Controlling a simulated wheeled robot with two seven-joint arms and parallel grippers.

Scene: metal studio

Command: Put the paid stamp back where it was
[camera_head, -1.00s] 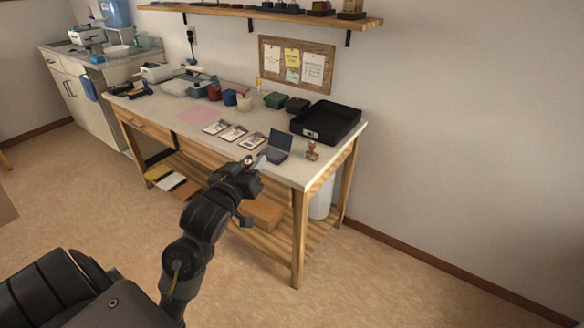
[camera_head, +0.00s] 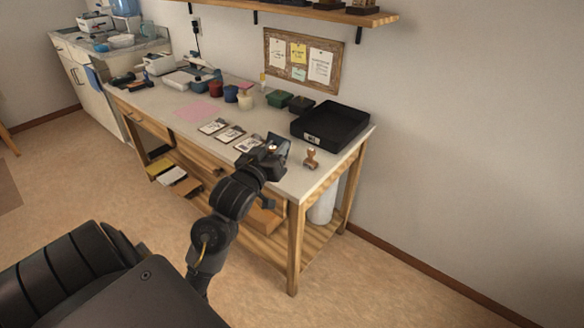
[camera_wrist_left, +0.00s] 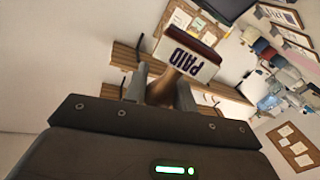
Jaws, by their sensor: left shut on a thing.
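In the left wrist view, the paid stamp (camera_wrist_left: 191,57) has a wooden handle, a dark reddish edge and a white label reading "PAID". My left gripper (camera_wrist_left: 162,88) is shut on the handle. In the head view, my left gripper (camera_head: 270,157) is at the front right part of the workbench (camera_head: 310,184), in front of a dark open stamp pad (camera_head: 276,146) that it partly hides. The held stamp cannot be made out there. Another wooden stamp (camera_head: 311,159) stands upright on the bench, right of my gripper. My right gripper is not in view.
A black tray (camera_head: 343,134) stands at the back right of the bench. Three cards (camera_head: 231,134) lie left of my gripper. Green (camera_head: 279,98), red and blue containers stand along the back. A small bare strip (camera_head: 335,164) lies at the right end.

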